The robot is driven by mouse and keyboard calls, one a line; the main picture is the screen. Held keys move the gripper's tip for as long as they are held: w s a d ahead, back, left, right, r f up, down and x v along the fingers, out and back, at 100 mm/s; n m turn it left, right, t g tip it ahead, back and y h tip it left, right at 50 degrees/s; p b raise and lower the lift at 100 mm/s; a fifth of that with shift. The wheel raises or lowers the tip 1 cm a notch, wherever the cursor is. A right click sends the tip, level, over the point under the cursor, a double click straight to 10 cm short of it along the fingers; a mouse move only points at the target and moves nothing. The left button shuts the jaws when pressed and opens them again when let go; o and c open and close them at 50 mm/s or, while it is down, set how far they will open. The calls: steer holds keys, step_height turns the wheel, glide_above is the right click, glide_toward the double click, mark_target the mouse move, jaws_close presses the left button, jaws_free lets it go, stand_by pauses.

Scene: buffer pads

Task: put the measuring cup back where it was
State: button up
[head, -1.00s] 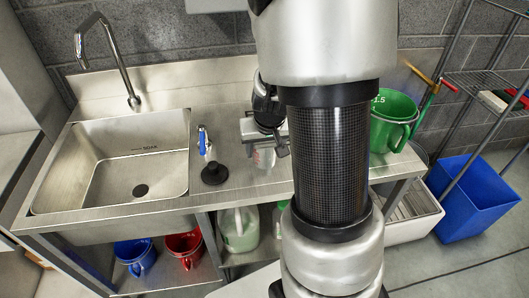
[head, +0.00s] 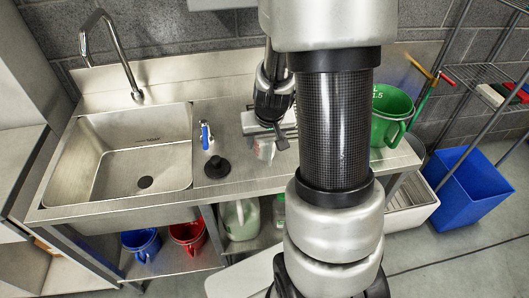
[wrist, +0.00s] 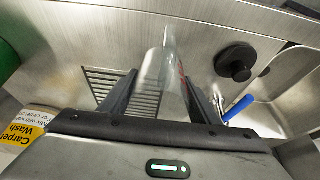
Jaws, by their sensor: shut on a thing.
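The measuring cup (head: 264,149) is clear with red markings. It hangs from my gripper (head: 267,127) over the steel counter, right of the black plug, in the head view. In the wrist view the cup (wrist: 163,80) sits between the two dark fingers of my gripper (wrist: 162,98), which is shut on it. A slotted drain grate (wrist: 125,88) lies below and left of the cup in the wrist view. I cannot tell whether the cup's base touches the counter. My own arm hides part of the counter right of the cup in the head view.
A black plug (head: 217,167) and a blue-handled tap (head: 205,135) stand between the cup and the sink (head: 146,160). A green jug (head: 388,118) stands on the counter's right end. A yellow-labelled container (wrist: 25,125) is at the wrist view's left.

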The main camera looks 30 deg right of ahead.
mark_target(265, 150)
steer(key=shift+f+b, duration=0.45)
steer(key=shift+f, duration=1.55)
steer(key=shift+f, duration=0.1)
steer(key=o, duration=1.1)
steer(key=shift+o, duration=0.2)
